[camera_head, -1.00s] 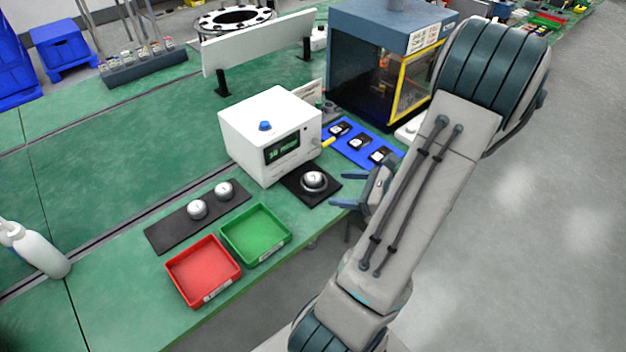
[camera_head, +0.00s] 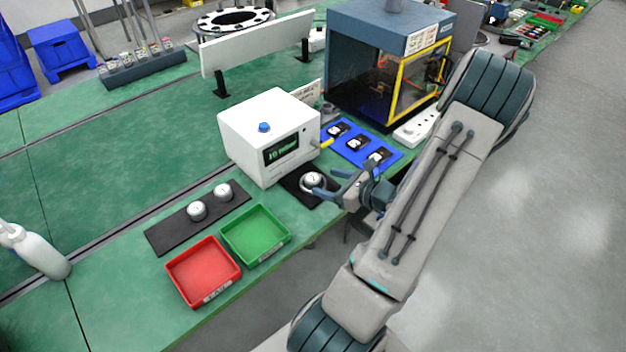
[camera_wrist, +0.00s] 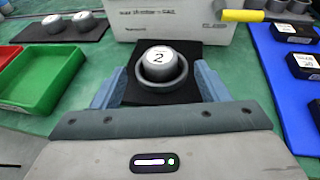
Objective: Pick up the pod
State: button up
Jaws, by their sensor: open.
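A silver round pod (camera_head: 312,180) marked "2" sits in a dark grey ring on a black pad (camera_head: 292,184), in front of the white box. It also shows in the wrist view (camera_wrist: 159,59), upright and centred ahead of my gripper. My gripper (camera_head: 328,184) is open, its two blue-grey fingers reaching toward the pod from the near right side. In the wrist view one finger lies on each side of the ring, with gaps between. Two more silver pods, one on the left (camera_head: 197,210) and one on the right (camera_head: 223,191), stand on a dark strip (camera_head: 165,236).
The white box (camera_head: 245,140) with a green display stands just behind the pod. A red tray (camera_head: 187,288) and a green tray (camera_head: 243,252) sit to the left. A blue mat (camera_head: 394,160) with black blocks lies right. A blue machine (camera_head: 380,40) stands behind the mat.

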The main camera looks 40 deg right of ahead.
aim_at(314, 178)
jog(key=x, duration=0.4)
jog(key=shift+f+p, duration=0.1)
jog(key=shift+p, duration=0.2)
jog(key=c, duration=1.1)
jog(key=shift+c, duration=0.2)
